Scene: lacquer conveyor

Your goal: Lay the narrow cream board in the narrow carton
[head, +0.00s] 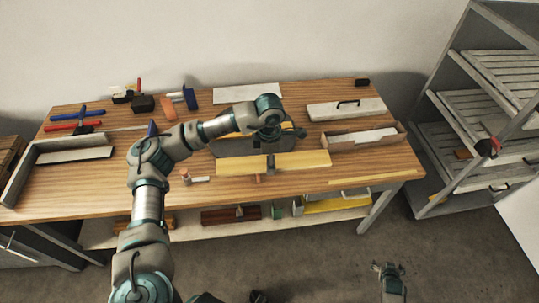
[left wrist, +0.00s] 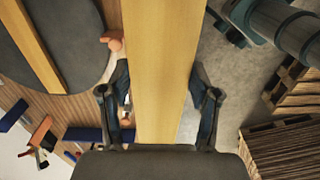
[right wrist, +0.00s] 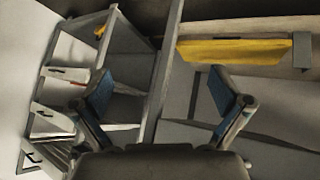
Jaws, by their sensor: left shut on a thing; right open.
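My left gripper (head: 271,165) is shut on a long pale yellow-cream board (head: 305,161), near its middle, at the front of the bench. The left wrist view shows this board (left wrist: 158,70) between the two fingers. An open brown-ended carton (head: 330,143) stands at the bench's right end, with a pale panel inside. A wider grey carton (head: 22,172) stands at the left end, also with a pale panel. I cannot tell for sure which is the narrow one. My right gripper (head: 389,270) is open and empty, low in front of the bench; its fingers show in the right wrist view (right wrist: 160,95).
A dark rounded conveyor surface (head: 235,148) lies behind the held board, with another yellow strip (left wrist: 35,45) across it. A white board with a black handle (head: 348,106) lies behind the right carton. Tools (head: 75,122) lie at back left. A shelf rack (head: 480,110) stands right.

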